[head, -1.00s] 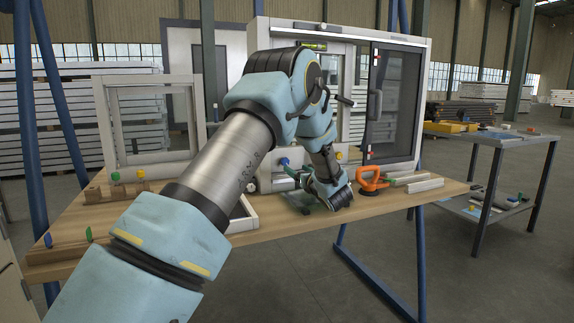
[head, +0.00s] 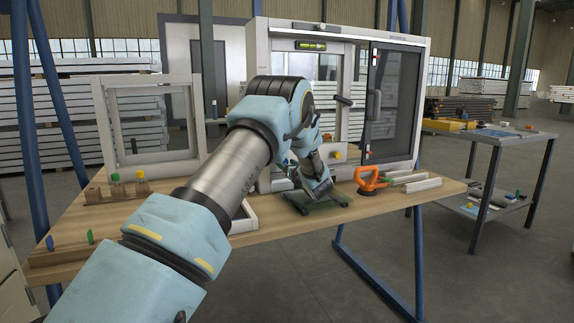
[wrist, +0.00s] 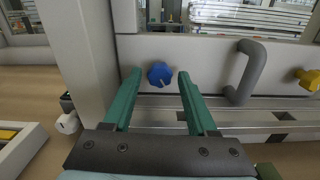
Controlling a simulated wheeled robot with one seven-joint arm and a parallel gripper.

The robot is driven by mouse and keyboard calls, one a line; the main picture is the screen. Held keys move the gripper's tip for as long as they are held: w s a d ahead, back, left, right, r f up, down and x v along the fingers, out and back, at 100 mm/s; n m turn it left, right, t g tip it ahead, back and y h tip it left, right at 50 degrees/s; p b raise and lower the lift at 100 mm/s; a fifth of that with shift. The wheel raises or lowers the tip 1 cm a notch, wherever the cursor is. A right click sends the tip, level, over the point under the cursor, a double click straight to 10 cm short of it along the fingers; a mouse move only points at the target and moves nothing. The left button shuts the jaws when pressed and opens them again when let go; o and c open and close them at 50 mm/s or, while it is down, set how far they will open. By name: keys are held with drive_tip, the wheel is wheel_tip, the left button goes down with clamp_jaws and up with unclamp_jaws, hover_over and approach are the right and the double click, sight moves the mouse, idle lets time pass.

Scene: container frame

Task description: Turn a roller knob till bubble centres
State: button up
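The blue roller knob (wrist: 160,74) sits low on the pale frame in the wrist view, with a small notch at its lower edge. My gripper (wrist: 159,76) is open, its two green fingers to either side of the knob in the picture, with gaps on both sides. I cannot tell whether the tips reach past its face. A yellow knob (wrist: 308,81) is at the right; it also shows in the head view (head: 337,155). The level vial (head: 311,45) is on the frame's top rail; its bubble is too small to place. My arm hides the blue knob and fingertips in the head view.
A grey handle (wrist: 247,72) stands out from the frame right of the fingers. An orange suction lifter (head: 370,181) and pale bars (head: 416,182) lie on the workbench (head: 285,228) to the right. A dark-glazed sash (head: 392,103) stands at the right.

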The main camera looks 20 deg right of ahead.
clamp_jaws()
drive_tip(key=shift+f+b, duration=0.1)
drive_tip(key=shift+b, duration=0.2)
